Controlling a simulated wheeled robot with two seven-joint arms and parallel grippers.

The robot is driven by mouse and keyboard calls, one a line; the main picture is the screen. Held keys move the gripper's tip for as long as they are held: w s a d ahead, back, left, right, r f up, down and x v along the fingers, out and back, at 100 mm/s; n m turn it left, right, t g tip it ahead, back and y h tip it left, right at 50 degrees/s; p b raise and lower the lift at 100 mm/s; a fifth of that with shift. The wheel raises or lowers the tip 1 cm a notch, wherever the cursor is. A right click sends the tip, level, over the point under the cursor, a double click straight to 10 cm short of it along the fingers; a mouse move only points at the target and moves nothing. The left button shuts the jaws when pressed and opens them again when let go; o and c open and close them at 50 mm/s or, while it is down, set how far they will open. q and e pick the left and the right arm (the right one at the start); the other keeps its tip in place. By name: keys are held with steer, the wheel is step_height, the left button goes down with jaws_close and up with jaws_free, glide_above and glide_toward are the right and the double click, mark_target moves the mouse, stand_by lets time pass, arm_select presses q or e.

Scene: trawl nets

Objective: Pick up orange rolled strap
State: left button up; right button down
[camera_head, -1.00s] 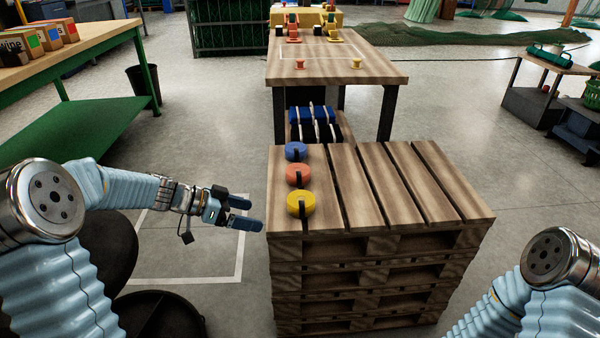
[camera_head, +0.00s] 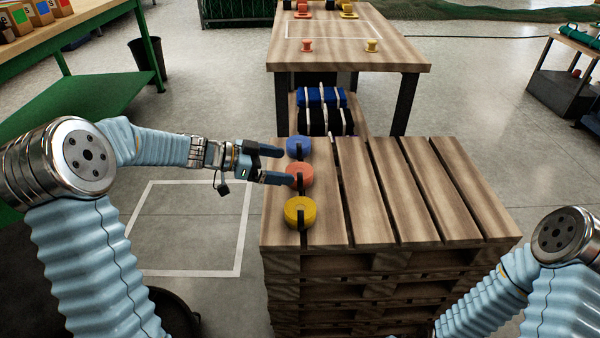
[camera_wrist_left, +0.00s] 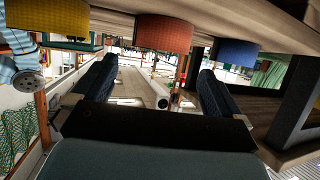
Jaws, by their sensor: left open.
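The orange rolled strap (camera_head: 302,171) lies flat on the left edge of the pallet stack, between the blue rolled strap (camera_head: 298,146) and the yellow rolled strap (camera_head: 301,210). My left gripper (camera_head: 282,166) is open at the left side of the orange strap, with one finger near the blue strap and the other near the orange one. In the left wrist view, the orange strap (camera_wrist_left: 163,32) shows upside down beyond the two spread fingers, in the gap between them. I cannot tell whether a finger touches a strap. My right gripper is out of view.
The pallet stack (camera_head: 400,190) has bare slats to the right of the straps. Behind it, a shelf holds blue and black bundles (camera_head: 322,110) below a wooden table (camera_head: 350,55). A green-framed bench (camera_head: 85,95) stands at the left. The floor left of the pallets is clear.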

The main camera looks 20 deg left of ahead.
mark_target(299, 170)
arm_select(q)
steer(key=x, duration=0.3)
steer(key=p+x, duration=0.1)
steer(key=x, duration=0.2)
steer(key=shift+d+f, duration=0.1)
steer(key=shift+f, duration=0.45)
steer(key=c, duration=1)
steer(key=shift+r, duration=0.1)
